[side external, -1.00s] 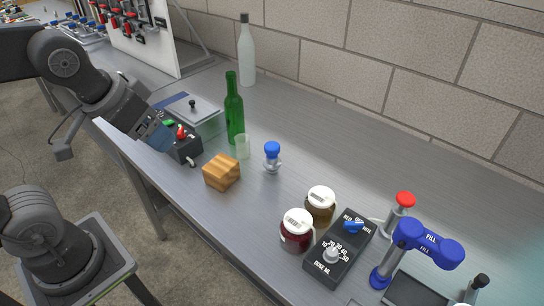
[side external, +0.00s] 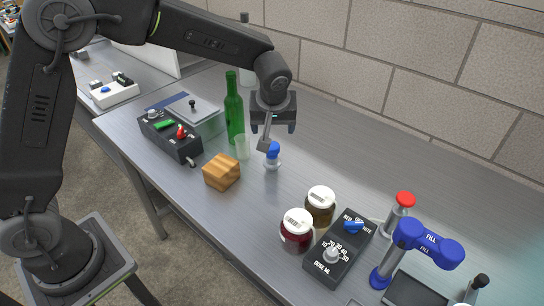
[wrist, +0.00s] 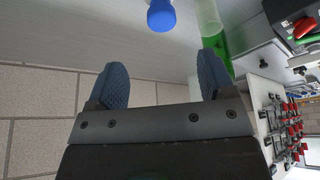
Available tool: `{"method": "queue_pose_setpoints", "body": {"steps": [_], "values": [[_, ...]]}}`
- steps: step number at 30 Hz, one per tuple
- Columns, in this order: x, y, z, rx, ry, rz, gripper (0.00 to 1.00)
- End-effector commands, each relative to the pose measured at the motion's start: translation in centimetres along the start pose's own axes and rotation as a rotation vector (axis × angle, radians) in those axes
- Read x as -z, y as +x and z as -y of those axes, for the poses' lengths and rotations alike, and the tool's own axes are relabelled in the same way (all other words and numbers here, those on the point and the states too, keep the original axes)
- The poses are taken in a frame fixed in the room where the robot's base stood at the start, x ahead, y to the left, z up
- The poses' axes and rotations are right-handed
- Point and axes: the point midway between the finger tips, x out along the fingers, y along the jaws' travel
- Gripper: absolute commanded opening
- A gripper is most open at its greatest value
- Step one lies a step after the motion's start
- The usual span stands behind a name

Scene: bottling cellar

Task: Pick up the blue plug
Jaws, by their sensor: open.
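The blue plug (side external: 273,149) stands upright on a small clear or metallic holder (side external: 272,164) on the steel bench, just right of a clear glass. Its rounded blue top also shows at the top edge of the wrist view (wrist: 161,15). My gripper (side external: 273,127) hangs above and slightly behind the plug, apart from it. In the wrist view, the two blue-padded fingers (wrist: 161,80) are spread with nothing between them. The plug lies beyond the fingertips, roughly in line with the gap.
A green bottle (side external: 234,110) and a clear glass (side external: 243,147) stand close to the left of the plug. A wooden block (side external: 221,172) is in front. Two jars (side external: 297,230) and a dosing box (side external: 338,248) stand to the right. The bench behind the plug is clear.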

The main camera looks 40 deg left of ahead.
Motion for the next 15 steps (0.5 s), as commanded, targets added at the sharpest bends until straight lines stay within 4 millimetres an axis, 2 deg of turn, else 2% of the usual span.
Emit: {"method": "queue_pose_setpoints", "body": {"steps": [9, 15], "values": [[-0.1, 5.8, 0.1, 0.006, -0.001, 0.004, 0.76], [-0.1, 8.1, 0.1, 0.003, 0.0, 0.002, 0.76]]}}
